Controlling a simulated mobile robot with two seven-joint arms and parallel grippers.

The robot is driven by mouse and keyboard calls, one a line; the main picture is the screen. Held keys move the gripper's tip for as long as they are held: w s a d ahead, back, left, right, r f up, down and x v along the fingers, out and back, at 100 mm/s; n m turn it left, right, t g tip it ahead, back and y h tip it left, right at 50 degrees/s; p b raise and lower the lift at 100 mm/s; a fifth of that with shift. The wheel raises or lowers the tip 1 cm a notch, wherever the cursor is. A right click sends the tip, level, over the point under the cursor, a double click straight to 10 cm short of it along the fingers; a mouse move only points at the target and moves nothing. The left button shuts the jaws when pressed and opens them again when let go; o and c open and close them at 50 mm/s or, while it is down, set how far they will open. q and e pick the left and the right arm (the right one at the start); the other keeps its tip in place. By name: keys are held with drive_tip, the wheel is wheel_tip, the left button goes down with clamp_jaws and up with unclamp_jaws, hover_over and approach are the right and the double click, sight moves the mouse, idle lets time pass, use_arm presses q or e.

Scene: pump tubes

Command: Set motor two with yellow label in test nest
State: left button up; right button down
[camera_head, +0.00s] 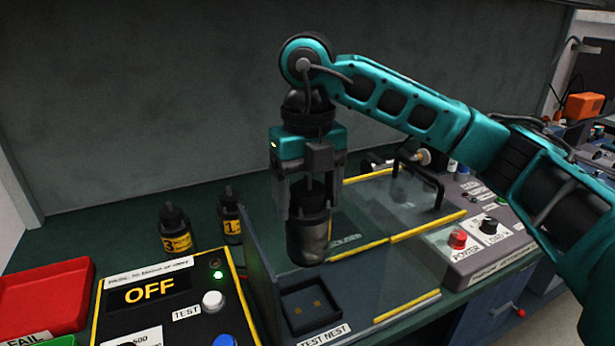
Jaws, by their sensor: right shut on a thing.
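My right gripper (309,205) reaches in from the right and is shut on a dark cylindrical motor (308,236). The motor hangs upright above the test nest (292,328), apart from it. No yellow label shows on its visible side, so I cannot read its number. The test nest is a dark square tray with two small gold contacts in its floor, and it looks empty. Two other motors with yellow labels stand on the bench at the left: motor three (174,228) and motor one (231,216). My left gripper is not in view.
A clear panel with yellow edges (400,235) stands right of the nest, and a dark upright wall (262,275) on its left. The test box (150,291) reads OFF. A red FAIL tray (45,298) lies far left. A grey power panel (487,243) is at right.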

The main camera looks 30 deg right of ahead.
sight(307, 240)
wheel_tip(307, 240, down, 9)
drive_tip(key=shift+w, duration=0.1)
drive_tip(key=shift+f, duration=0.55)
wheel_tip(307, 240, down, 4)
drive_tip(key=shift+r, duration=0.15)
drive_tip(key=shift+b, duration=0.3)
drive_tip(key=shift+c, duration=2.1)
unclamp_jaws()
drive_tip(key=shift+f, duration=0.35)
drive_tip(key=o, duration=0.4)
drive_tip(key=shift+r, duration=0.1)
